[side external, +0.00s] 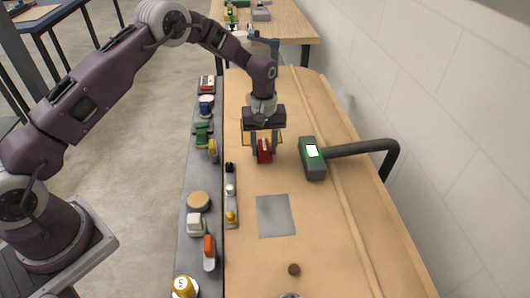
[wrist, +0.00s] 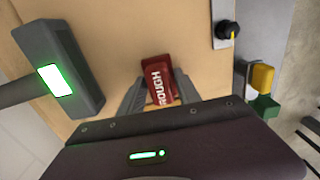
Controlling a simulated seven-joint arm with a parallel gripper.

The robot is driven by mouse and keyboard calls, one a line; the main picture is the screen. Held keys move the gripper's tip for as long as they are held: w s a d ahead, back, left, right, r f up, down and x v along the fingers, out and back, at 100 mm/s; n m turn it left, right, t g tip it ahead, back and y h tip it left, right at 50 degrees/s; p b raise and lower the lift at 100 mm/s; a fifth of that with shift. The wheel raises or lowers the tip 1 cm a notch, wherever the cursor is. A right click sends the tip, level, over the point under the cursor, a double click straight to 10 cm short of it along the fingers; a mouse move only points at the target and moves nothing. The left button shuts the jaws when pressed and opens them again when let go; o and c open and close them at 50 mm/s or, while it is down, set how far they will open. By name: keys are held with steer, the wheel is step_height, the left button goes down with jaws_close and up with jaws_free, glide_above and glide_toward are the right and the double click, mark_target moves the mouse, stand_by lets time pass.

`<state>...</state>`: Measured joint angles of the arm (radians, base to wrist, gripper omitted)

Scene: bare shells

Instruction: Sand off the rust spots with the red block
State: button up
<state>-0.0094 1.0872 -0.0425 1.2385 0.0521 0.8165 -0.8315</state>
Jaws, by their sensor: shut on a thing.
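The red block (side external: 264,156) is between the fingers of my gripper (side external: 264,148), above or on the tan bench top; I cannot tell if it touches the bench. In the wrist view the red block (wrist: 157,78) shows white lettering reading "ROUGH", with the fingers of my gripper (wrist: 160,97) on both sides of it. My gripper is shut on the block. A flat grey plate (side external: 275,215) lies on the bench nearer the camera than the block. I can make out no rust spots on it at this size.
A dark green box (side external: 312,160) with a lit screen, on a black bent arm, stands close right of my gripper. A strip with knobs (side external: 231,195) and a grey shelf (side external: 179,235) with several items run along the left. A small brown disc (side external: 293,269) lies near the front.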

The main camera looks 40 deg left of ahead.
steer(key=shift+w+a, duration=0.3)
steer(key=shift+a, duration=0.05)
steer(key=shift+s+d+r, duration=0.1)
steer(key=shift+s+d, duration=3.65)
steer(key=shift+d, duration=0.05)
step_height(320, 180, up, 8)
steer(key=shift+a, duration=0.1)
